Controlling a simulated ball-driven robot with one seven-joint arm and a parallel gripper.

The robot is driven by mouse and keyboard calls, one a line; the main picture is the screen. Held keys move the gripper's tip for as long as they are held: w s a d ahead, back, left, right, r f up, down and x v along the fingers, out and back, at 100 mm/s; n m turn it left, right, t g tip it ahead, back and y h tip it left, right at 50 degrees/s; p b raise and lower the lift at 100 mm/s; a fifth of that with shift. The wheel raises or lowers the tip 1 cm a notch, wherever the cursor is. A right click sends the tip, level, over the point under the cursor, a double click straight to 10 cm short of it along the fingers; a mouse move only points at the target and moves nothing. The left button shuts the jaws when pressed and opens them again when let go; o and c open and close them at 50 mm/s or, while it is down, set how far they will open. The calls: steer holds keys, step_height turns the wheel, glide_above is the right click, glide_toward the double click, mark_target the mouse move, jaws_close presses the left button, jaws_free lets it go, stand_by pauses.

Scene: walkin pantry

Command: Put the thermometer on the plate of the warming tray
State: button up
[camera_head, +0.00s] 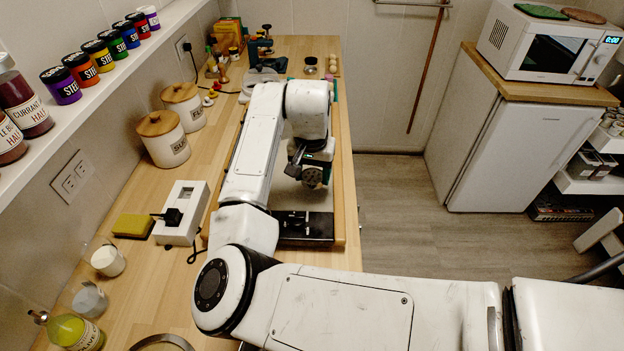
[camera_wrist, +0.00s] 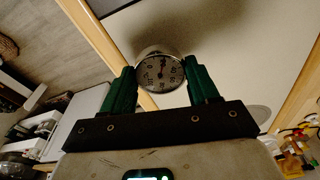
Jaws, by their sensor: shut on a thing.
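My gripper (camera_wrist: 160,80) has green fingers and is shut on the thermometer (camera_wrist: 161,73), a small round dial with a pale face and metal rim. In the wrist view it sits between the fingertips, face toward the camera. The warming tray shows its pale plate (camera_wrist: 245,45) beyond the thermometer there. In the head view the warming tray (camera_head: 308,229) has a black control front, and my arm hides much of its plate (camera_head: 287,198). My gripper (camera_head: 312,165) is over the plate, the thermometer partly hidden. I cannot tell the gap between thermometer and plate.
A white box with a black plug (camera_head: 182,212) and a yellow sponge (camera_head: 133,225) lie left of the tray. Two lidded canisters (camera_head: 163,139) stand near the wall. Jars (camera_head: 103,258) are at the front left. Small items crowd the counter's far end. Open floor lies to the right.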

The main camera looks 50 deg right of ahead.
mark_target(311, 177)
steer(key=shift+f, duration=1.6)
steer(key=shift+f, duration=0.15)
steer(key=o, duration=1.1)
steer(key=shift+c, duration=0.2)
steer(key=shift+w, duration=0.1)
steer(key=r, duration=0.4)
steer(key=r+b, duration=0.1)
steer(key=r, duration=0.3)
steer(key=a+r, duration=0.1)
steer(key=r, duration=0.3)
steer(key=shift+s+a+r, duration=0.1)
steer(key=shift+s+r, duration=0.05)
steer(key=shift+s, duration=0.25)
